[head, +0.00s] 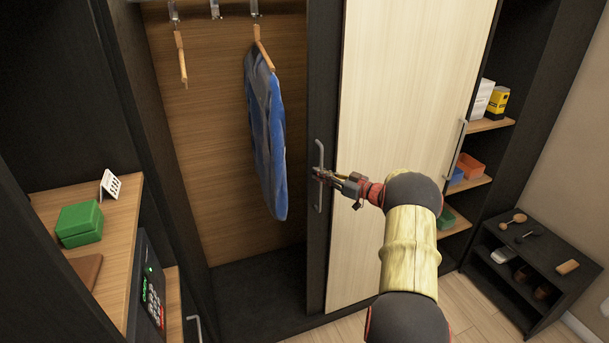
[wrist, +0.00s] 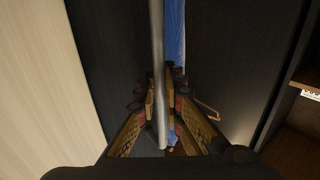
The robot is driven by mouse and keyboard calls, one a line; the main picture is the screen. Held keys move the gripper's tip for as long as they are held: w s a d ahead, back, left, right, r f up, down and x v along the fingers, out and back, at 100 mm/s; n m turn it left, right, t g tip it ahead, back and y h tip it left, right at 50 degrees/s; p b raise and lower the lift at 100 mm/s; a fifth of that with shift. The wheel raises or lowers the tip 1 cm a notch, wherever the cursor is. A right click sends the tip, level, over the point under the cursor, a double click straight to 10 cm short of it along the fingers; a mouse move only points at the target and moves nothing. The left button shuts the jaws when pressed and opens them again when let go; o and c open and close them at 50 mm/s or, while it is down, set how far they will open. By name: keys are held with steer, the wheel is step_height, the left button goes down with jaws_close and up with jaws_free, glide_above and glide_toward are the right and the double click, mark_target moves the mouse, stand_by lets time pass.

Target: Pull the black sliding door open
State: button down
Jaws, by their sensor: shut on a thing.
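The black sliding door (head: 325,80) shows as a narrow upright strip beside the pale wood panel (head: 408,100); it also shows in the wrist view (wrist: 105,45). Its grey vertical bar handle (head: 319,152) is near the strip's middle height. My gripper (head: 320,174) reaches in from the right and is shut on this handle. In the wrist view, the handle (wrist: 158,60) runs between the fingers of my gripper (wrist: 161,85). The exact finger contact is partly hidden. Left of the door strip, the wardrobe interior is exposed.
A blue garment (head: 266,135) hangs inside the wardrobe, close to the door edge. A shelf with a green box (head: 80,223) and a safe (head: 150,290) stand at the left. Open shelves (head: 480,180) and a low black rack (head: 530,265) stand at the right.

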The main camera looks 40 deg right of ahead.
steer(key=shift+s+d+f, duration=0.1)
steer(key=shift+s+d, duration=0.2)
steer(key=shift+d, duration=0.55)
steer(key=c, duration=2.2)
jaws_free()
steer(key=shift+c, duration=0.2)
steer(key=v, duration=1.2)
